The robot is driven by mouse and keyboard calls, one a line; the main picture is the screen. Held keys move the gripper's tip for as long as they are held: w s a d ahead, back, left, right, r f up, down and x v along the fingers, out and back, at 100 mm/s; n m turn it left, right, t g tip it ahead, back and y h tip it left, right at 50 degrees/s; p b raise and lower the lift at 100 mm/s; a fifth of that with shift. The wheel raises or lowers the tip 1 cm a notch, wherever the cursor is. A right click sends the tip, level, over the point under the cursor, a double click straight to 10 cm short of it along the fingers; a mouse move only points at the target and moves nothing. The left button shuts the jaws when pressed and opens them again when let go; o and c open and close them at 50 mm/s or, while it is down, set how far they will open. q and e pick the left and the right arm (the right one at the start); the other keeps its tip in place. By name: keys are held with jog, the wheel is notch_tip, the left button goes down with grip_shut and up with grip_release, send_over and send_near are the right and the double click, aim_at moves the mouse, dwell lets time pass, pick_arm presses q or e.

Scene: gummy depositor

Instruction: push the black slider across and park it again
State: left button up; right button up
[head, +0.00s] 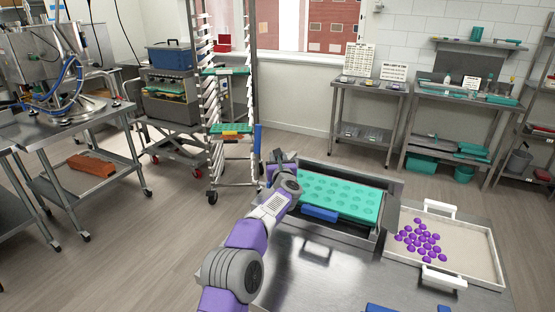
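My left arm comes in from the bottom, left of centre. Its gripper (280,161) is at the left end of a steel frame (350,235) on the near table. The wrist covers much of the fingers, so I cannot tell whether they are open or shut, or touching anything. A teal mould tray (345,184) with rows of round cavities lies in the frame. A blue block (320,213) sits at its front edge. I cannot clearly pick out the black slider; dark parts near the gripper are too small to tell. My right gripper is not in view.
A white-rimmed tray (478,238) with several purple gummies (421,239) lies on the table (310,271) to the right of the frame. A tall rack (226,94) stands behind to the left. Blue pieces (380,308) show at the bottom edge. The table's front is mostly clear.

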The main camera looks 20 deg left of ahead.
pick_arm(q)
jog(key=o, duration=0.3)
jog(key=shift+a, duration=0.4)
jog(key=shift+d, duration=0.15)
jog(key=shift+s+d, duration=0.1)
jog(key=shift+s+d+b, duration=0.25)
jog(key=shift+s+b, duration=0.15)
jog(key=shift+s, duration=0.1)
jog(key=shift+b+v, duration=0.7)
jog(key=shift+v, duration=2.4)
